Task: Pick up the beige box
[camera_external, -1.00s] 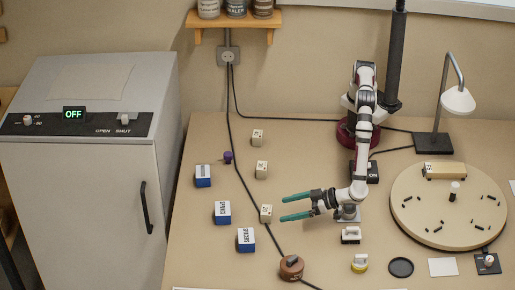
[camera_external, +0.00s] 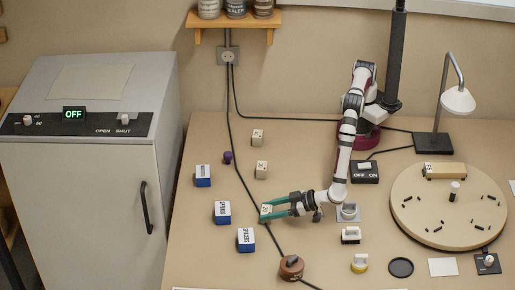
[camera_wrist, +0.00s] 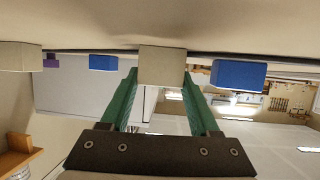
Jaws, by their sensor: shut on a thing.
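A small beige box (camera_external: 265,213) with dark marks stands on the bench left of the arm. My gripper (camera_external: 270,209) has its two green fingers on either side of it and is shut on it. In the wrist view the beige box (camera_wrist: 162,66) sits between the green fingertips (camera_wrist: 161,78). It appears to rest on the bench still. Two more beige boxes stand behind it, one nearer (camera_external: 261,170) and one farther (camera_external: 257,137).
Blue-and-white boxes stand to the left, at the back (camera_external: 203,176), middle (camera_external: 222,212) and front (camera_external: 246,239). A black cable (camera_external: 240,180) runs past the held box. A brown round knob (camera_external: 291,267) is in front. A round turntable (camera_external: 420,215) is at right.

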